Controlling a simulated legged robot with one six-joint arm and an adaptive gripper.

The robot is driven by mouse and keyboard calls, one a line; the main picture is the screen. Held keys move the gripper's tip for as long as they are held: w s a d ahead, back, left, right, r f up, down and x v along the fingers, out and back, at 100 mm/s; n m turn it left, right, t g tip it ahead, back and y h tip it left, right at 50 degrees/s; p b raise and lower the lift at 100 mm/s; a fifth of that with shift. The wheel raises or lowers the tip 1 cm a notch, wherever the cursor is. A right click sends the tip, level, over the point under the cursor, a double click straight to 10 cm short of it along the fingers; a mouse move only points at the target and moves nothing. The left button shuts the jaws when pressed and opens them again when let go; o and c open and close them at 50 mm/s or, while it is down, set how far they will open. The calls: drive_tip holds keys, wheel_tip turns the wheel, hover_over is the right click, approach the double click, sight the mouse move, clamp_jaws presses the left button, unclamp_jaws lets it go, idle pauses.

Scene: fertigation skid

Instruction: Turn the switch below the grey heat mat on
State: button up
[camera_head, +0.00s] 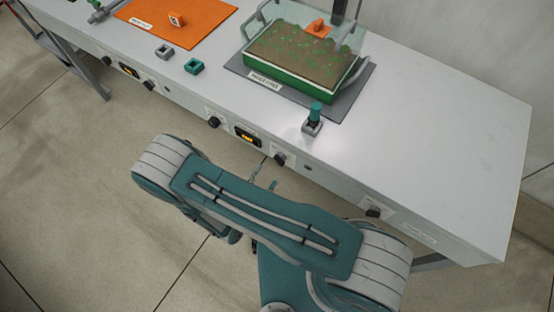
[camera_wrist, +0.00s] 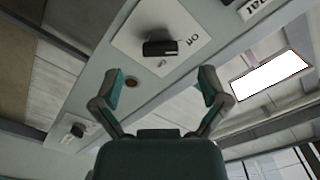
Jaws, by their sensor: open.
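The grey heat mat (camera_head: 355,92) lies on the white bench, under a green tray (camera_head: 290,85) of soil and seedlings. On the bench's front face below it are black knobs (camera_head: 279,159) and (camera_head: 214,122), with a lit display between them. In the wrist view a black switch knob (camera_wrist: 160,48) sits on a white plate, with "Off" printed beside it, seen upside down. My gripper (camera_wrist: 160,82) is open, its two fingers apart and empty, pointing at the plate, apart from the knob. In the head view my arm hides most of the gripper.
An orange mat (camera_head: 175,22) lies at the left of the bench. A grey block (camera_head: 164,51), a teal block (camera_head: 194,66) and a teal-topped piece (camera_head: 313,113) stand near the front edge. Another black knob (camera_head: 374,211) is farther right. The bench's right end is clear.

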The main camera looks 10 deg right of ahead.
sight(277, 161)
drive_tip(key=x, duration=0.6)
drive_tip(key=c, duration=1.2)
